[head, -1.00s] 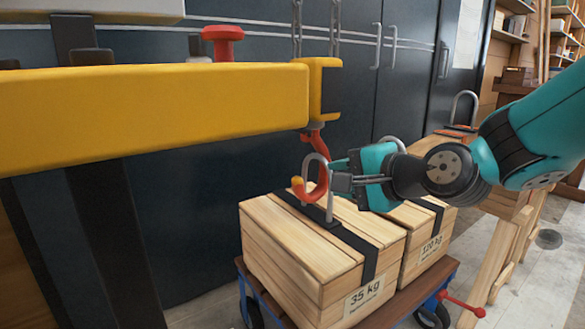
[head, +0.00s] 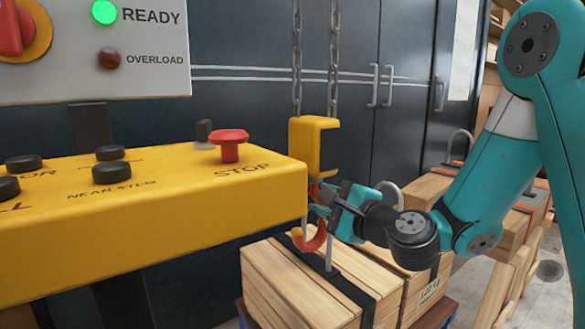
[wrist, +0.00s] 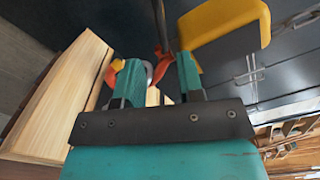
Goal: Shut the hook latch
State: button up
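The orange-red hook (head: 312,240) hangs below a yellow block (head: 314,145) on two chains. Its bowl is beside the grey metal loop (head: 329,250) of the front wooden crate (head: 290,285); I cannot tell whether they touch. My gripper (head: 326,198) is at the hook's upper part, just under the block. In the wrist view its two teal fingers (wrist: 158,72) stand apart, with parts of the hook (wrist: 112,72) and a grey curved piece (wrist: 149,72) showing beyond and between them. The latch is hard to make out behind the fingers.
A yellow control panel (head: 150,215) with a red STOP button (head: 229,145) stands close at left. Above it a box shows a lit green READY lamp (head: 104,12) and a dark OVERLOAD lamp (head: 109,58). A second crate (head: 425,285) stands behind. Dark cabinets (head: 400,110) close off the back.

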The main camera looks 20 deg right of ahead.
jog(key=shift+p+x, duration=6)
jog(key=shift+x, duration=0.05)
jog(key=shift+f, duration=0.1)
grip_shut()
